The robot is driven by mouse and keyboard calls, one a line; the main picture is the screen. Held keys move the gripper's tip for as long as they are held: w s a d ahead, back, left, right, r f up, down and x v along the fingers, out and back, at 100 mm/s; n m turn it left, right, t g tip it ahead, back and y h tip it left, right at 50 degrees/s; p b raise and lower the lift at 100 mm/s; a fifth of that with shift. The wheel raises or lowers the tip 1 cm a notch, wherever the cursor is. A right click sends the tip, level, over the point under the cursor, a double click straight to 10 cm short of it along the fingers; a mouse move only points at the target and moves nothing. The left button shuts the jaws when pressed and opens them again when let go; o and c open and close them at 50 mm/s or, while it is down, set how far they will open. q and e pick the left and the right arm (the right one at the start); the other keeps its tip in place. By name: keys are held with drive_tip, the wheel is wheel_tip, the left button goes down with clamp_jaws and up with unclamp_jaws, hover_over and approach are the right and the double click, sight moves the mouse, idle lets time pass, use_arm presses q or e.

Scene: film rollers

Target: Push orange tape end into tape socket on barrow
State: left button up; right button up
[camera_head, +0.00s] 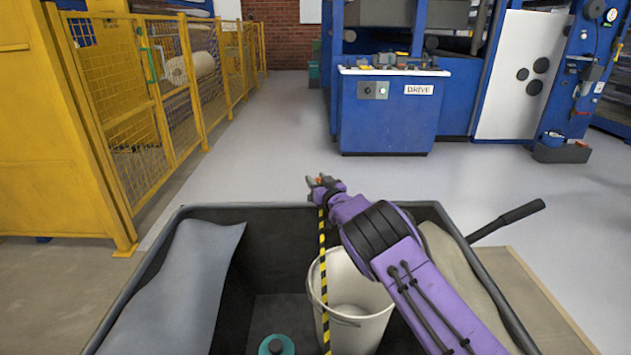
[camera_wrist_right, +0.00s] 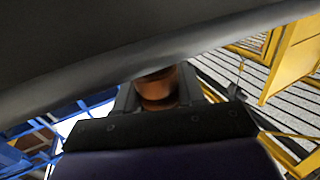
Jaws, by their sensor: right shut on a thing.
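My right gripper (camera_head: 318,183) is shut on the orange tape end (camera_head: 319,181), at the far rim of the dark grey barrow (camera_head: 263,207). A black-and-yellow striped tape (camera_head: 323,270) runs from there down into the barrow. In the wrist view the orange end (camera_wrist_right: 156,90) sits between the fingers of the right gripper (camera_wrist_right: 155,95), close under a large dark curved surface (camera_wrist_right: 120,45), seemingly the barrow rim. I cannot make out the tape socket, nor whether the end touches it. My left gripper is not in view.
A white bucket (camera_head: 345,290) and a teal round object (camera_head: 276,345) stand in the barrow. Grey sheet (camera_head: 190,280) drapes over its left side and beige cloth (camera_head: 455,265) over its right. Open floor lies beyond, up to the blue DRIVE cabinet (camera_head: 390,120); yellow fencing (camera_head: 135,110) is left.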

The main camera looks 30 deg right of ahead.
drive_tip(key=shift+f, duration=0.3)
drive_tip(key=o, duration=1.3)
drive_tip(key=shift+c, duration=0.2)
drive_tip(key=shift+s+r, duration=0.1)
drive_tip(key=shift+s, duration=0.25)
drive_tip(key=s+p, duration=0.2)
drive_tip(key=s, duration=0.8)
drive_tip(key=shift+a, duration=0.3)
